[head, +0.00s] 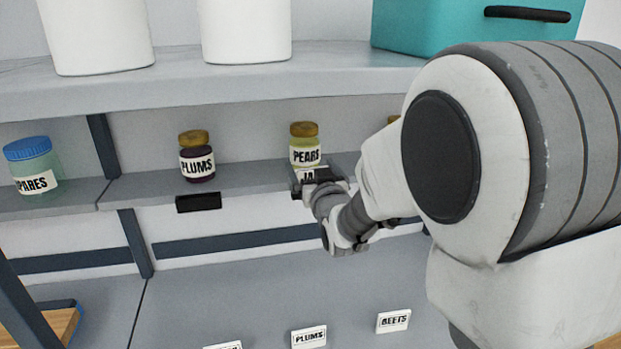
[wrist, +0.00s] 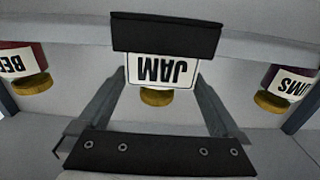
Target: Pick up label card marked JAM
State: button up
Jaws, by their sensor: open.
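The label card marked JAM (head: 308,175) stands in a black holder at the shelf edge, in front of the PEARS jar (head: 304,145). In the head view my gripper covers part of the card. In the wrist view the JAM card (wrist: 162,70) appears upside down, upright in its black holder (wrist: 166,36). My gripper (wrist: 164,82) is open, with one finger on each side of the card. I cannot tell whether either finger touches it. In the head view my gripper (head: 318,184) is at the shelf edge.
The PLUMS jar (head: 197,158) stands left, above an empty black holder (head: 198,202). A blue-lidded SPARES jar (head: 31,165) is farther left. PLUMS (head: 309,337) and BEETS (head: 393,321) cards lie on the lower surface. White containers (head: 97,35) and a teal box (head: 440,28) are above.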

jog(key=c, duration=1)
jog(key=shift+o, duration=0.2)
jog(key=shift+r, duration=0.15)
